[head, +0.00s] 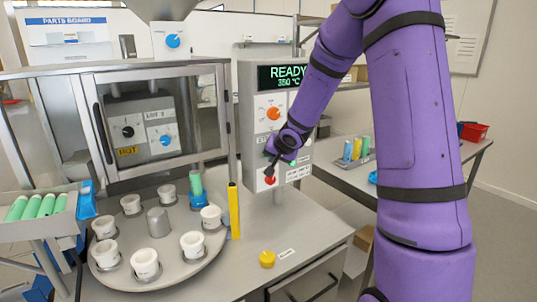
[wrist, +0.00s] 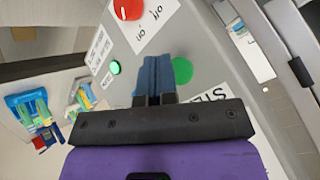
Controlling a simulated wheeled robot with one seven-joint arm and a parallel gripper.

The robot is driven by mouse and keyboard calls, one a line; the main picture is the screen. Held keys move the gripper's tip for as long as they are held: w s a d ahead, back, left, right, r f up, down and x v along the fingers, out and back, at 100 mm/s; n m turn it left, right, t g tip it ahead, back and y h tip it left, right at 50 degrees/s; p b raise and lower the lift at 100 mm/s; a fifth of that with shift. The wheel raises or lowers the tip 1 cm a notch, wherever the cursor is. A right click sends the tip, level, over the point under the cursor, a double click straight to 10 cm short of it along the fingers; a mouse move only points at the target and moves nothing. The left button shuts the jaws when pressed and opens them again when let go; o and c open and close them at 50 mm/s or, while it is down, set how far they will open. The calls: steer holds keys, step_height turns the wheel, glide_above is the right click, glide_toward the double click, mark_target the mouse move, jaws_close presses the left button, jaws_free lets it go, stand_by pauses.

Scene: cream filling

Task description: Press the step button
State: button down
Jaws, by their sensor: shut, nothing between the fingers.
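The step button (wrist: 182,70) is a round green button on the grey panel in the wrist view, beside a partly covered label starting "STE". My gripper (wrist: 156,62) is shut and empty, its blue fingertips pointing at the panel. They overlap the button's left edge in the picture; whether they touch it I cannot tell. In the head view my gripper (head: 274,152) is at the front of the control panel (head: 249,100), below the orange knob, and hides the step button there.
A small green lamp (wrist: 115,67) and a red-orange knob (wrist: 127,8) are near the fingertips. A turntable (head: 190,262) with several white cups stands left; a yellow button (head: 267,259) is on the table.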

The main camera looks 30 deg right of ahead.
steer(key=shift+w, duration=0.35)
steer(key=shift+w, duration=0.55)
stand_by(0.8)
steer(key=shift+s, duration=1.05)
steer(key=shift+s+d, duration=0.1)
steer(key=shift+s, duration=2.35)
